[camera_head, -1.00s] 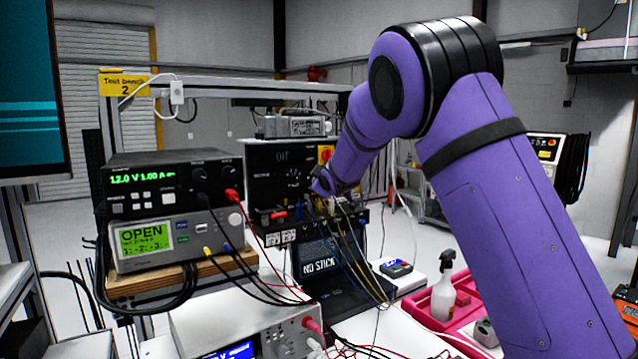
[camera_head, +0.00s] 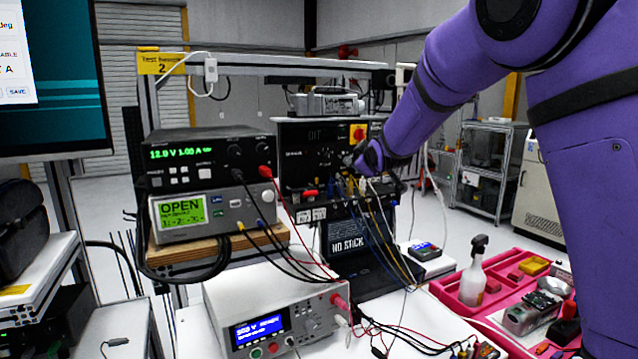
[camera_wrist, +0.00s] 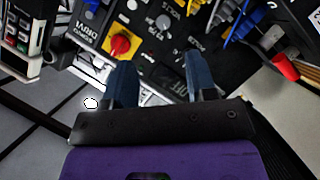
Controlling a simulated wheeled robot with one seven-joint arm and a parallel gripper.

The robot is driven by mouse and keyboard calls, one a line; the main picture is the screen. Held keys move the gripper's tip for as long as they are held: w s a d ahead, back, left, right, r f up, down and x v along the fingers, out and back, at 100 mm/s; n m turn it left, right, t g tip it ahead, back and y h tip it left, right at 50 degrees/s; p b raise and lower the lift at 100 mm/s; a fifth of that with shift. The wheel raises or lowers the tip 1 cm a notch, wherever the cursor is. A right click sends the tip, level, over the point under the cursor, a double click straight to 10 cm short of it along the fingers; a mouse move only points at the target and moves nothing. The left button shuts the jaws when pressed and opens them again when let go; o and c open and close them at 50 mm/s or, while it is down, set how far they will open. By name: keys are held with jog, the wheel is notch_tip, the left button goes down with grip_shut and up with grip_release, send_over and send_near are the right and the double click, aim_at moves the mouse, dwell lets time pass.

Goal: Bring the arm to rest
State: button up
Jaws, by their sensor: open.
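My purple arm reaches in from the right in the head view. My gripper (camera_head: 362,160) is close in front of the black panel box (camera_head: 298,162), largely hidden by its own wrist there. In the wrist view my gripper (camera_wrist: 160,75) shows two dark blue fingers set apart, with nothing between them but the panel face behind. A red knob on a yellow plate (camera_wrist: 122,44) is beside the left finger. A grey knob (camera_wrist: 163,21) and small toggles are beyond the fingertips. Whether a finger touches the panel cannot be told.
Yellow, blue and red plugs (camera_wrist: 240,20) crowd the panel's right side. Cables hang over the laptop (camera_head: 347,240). Stacked instruments (camera_head: 195,180) stand left and a bench meter (camera_head: 270,310) in front. A pink tray (camera_head: 455,297) holds a spray bottle (camera_head: 473,275). Open floor lies behind.

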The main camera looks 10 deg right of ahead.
jog(key=s+d+r+m+g, duration=0.1)
jog(key=s+d+m+g, duration=0.2)
jog(key=s, duration=0.8)
jog(key=s+d+r+m+g, duration=0.1)
jog(key=s+d+m+g, duration=0.2)
jog(key=s, duration=0.8)
jog(key=s+f+m+g, duration=0.1)
jog(key=s+f, duration=0.1)
jog(key=s, duration=1.2)
jog(key=s+f+m+g, duration=0.2)
jog(key=s, duration=1.2)
jog(key=shift+f+m, duration=0.3)
jog(key=shift+f, duration=0.05)
